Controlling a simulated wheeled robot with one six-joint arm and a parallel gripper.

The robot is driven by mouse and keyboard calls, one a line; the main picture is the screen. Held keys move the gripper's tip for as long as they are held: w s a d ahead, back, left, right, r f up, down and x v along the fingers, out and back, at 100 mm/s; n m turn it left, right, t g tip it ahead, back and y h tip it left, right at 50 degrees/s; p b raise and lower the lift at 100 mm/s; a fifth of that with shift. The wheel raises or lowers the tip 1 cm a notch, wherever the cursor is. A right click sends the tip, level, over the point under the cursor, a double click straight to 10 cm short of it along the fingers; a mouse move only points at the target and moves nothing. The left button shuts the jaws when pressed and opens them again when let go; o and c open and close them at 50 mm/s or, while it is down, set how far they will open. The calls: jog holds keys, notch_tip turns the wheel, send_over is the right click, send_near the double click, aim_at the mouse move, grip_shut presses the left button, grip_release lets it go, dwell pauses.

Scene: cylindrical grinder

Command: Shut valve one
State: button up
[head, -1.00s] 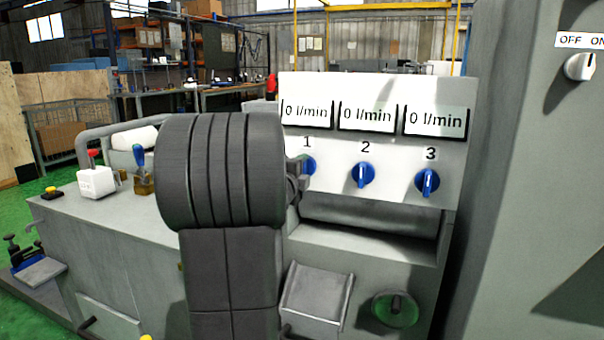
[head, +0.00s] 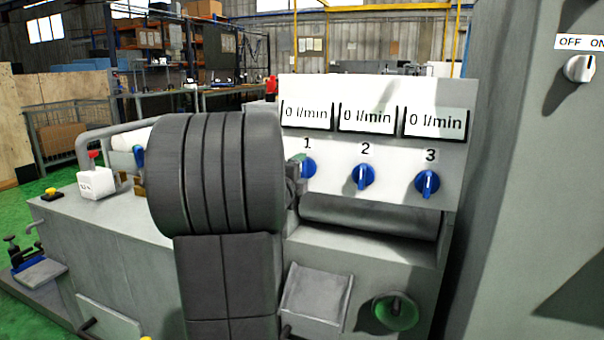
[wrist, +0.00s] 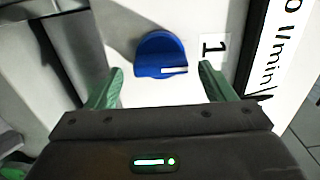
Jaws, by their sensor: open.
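Valve one is a blue round knob (head: 308,167) under the label 1 on the white panel (head: 400,100); my arm partly hides its left side in the head view. In the wrist view the knob (wrist: 162,56) is in full sight, with a white mark on it and the label 1 beside it. My gripper (wrist: 160,82) is open, its two green fingers apart, with the knob just ahead of the gap between them and not clasped. The display (head: 307,116) above valve one reads 0 l/min.
Blue knobs two (head: 363,177) and three (head: 427,184) stand to the right, each under a display reading 0 l/min. A grey cabinet (head: 530,200) with an OFF/ON switch (head: 579,68) rises at the right. A grey ledge (head: 370,216) runs below the knobs.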

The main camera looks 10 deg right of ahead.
jog(key=p+v, duration=0.2)
jog(key=v, duration=1)
jog(key=b+x, duration=0.2)
jog(key=x, duration=1.1)
jog(key=shift+w+d, duration=0.2)
jog(key=shift+w, duration=0.1)
